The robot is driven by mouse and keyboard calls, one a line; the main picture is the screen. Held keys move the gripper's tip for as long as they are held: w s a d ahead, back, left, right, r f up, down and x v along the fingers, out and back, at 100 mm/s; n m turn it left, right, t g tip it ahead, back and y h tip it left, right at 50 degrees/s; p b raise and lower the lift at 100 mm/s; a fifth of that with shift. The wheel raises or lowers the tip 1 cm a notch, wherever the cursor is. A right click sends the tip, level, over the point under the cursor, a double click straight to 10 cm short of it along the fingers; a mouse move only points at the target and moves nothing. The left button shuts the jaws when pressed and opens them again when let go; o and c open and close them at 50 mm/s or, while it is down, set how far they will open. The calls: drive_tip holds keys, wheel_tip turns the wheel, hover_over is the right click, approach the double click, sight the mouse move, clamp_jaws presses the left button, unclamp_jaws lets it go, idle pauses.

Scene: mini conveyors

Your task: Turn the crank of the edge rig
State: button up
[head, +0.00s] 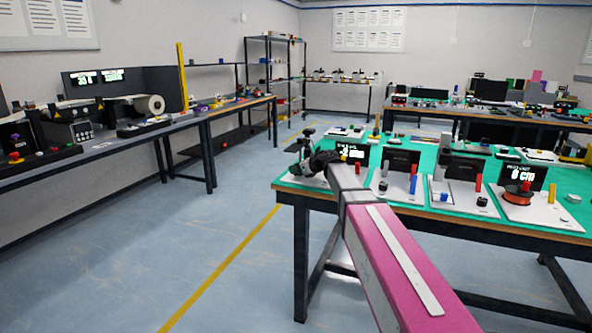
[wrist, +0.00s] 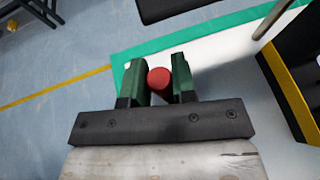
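In the wrist view the crank's red knob (wrist: 160,80) stands between the two green fingers of my gripper (wrist: 160,76). The rest of the crank is hidden below the fingers. A pale base plate (wrist: 215,50) lies under the gripper. In the head view my gripper (head: 311,160) is at the near left corner of the green-topped table, over the edge rig's white base (head: 305,181). My arm hides much of this rig. A dark display (head: 352,151) stands behind it, its reading too small to make out.
Several similar rigs with displays stand in a row to the right on the green mat (head: 415,207). One has a red-orange spool (head: 517,195). Another bench (head: 201,125) runs along the left wall. The blue floor (head: 180,225) between the benches is clear.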

drive_tip(key=m+t+h, duration=0.1)
drive_tip(key=w+m+t+h, duration=0.1)
drive_tip(key=m+t, duration=0.1)
drive_tip(key=shift+w+a+m+h, duration=0.15)
drive_tip(key=shift+m+h, duration=0.15)
drive_tip(key=shift+h, duration=0.1)
drive_tip(key=shift+w+m+t+h, duration=0.25)
drive_tip(key=shift+m+t+h, duration=0.25)
drive_tip(key=shift+m+h, duration=0.15)
drive_tip(key=shift+w+m+t+h, duration=0.25)
drive_tip(key=shift+m+t+h, duration=0.25)
drive_tip(key=shift+m+h, duration=0.15)
drive_tip(key=shift+w+d+h, duration=0.1)
drive_tip(key=shift+d+h, duration=0.1)
drive_tip(key=shift+h, duration=0.1)
drive_tip(key=o, duration=0.9)
